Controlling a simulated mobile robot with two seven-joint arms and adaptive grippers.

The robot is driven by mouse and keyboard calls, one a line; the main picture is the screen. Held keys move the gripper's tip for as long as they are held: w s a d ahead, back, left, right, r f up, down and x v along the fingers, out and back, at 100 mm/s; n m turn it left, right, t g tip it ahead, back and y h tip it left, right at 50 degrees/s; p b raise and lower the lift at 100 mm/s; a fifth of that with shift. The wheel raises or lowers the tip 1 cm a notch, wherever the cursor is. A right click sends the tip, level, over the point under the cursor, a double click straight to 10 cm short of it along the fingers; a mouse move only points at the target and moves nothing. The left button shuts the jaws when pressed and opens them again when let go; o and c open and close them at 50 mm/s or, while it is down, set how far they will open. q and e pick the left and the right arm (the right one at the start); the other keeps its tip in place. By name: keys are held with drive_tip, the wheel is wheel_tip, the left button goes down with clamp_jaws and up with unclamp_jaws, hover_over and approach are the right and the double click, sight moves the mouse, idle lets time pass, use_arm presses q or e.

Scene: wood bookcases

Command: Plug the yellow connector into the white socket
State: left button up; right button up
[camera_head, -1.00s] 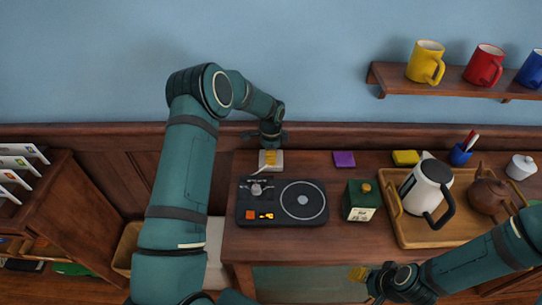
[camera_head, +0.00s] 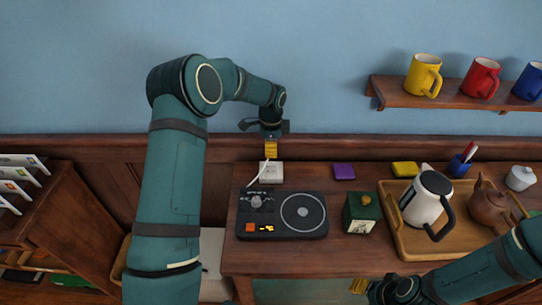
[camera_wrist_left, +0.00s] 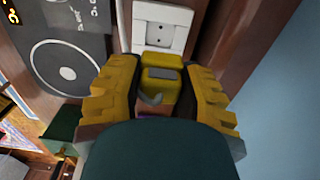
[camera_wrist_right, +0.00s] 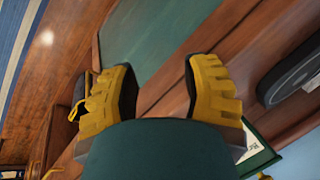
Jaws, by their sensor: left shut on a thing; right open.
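The white socket (camera_head: 271,173) sits at the back left of the wooden tabletop, against the rail; its outlet face shows in the left wrist view (camera_wrist_left: 163,25). My left gripper (camera_head: 271,150) is above the socket, apart from it. It is shut on the yellow connector (camera_wrist_left: 160,88), which shows between its yellow fingers with a grey patch on top. A pale cord (camera_head: 261,172) runs near the socket; its ends are hard to tell. My right gripper (camera_head: 360,286) is low in front of the table. It is open and empty in the right wrist view (camera_wrist_right: 158,85).
A black turntable (camera_head: 283,232) stands just in front of the socket. A green tin (camera_head: 361,218), purple block (camera_head: 344,171) and yellow block (camera_head: 404,168) are to the right. A wooden tray (camera_head: 398,228) holds a kettle (camera_head: 426,204) and teapot (camera_head: 488,210).

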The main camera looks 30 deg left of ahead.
sight(271, 171)
use_arm(q)
drive_tip(key=shift+r, duration=0.4)
wheel_tip(271, 171, down, 3)
drive_tip(key=b, duration=0.3)
drive_tip(key=shift+f+b, duration=0.1)
drive_tip(key=shift+b, duration=0.25)
use_arm(e)
drive_tip(key=f, duration=0.1)
drive_tip(key=s+f, duration=0.1)
drive_tip(key=f, duration=0.1)
drive_tip(key=shift+a+f, duration=0.1)
drive_tip(key=shift+f, duration=0.15)
drive_tip(key=shift+f, duration=0.1)
use_arm(q)
drive_tip(key=shift+f+b, duration=1.8)
drive_tip(key=shift+f, duration=0.95)
use_arm(e)
drive_tip(key=f, duration=0.1)
drive_tip(key=s+f, duration=0.1)
drive_tip(key=f, duration=0.1)
drive_tip(key=shift+a+f+g, duration=0.1)
drive_tip(key=shift+f+g, duration=0.2)
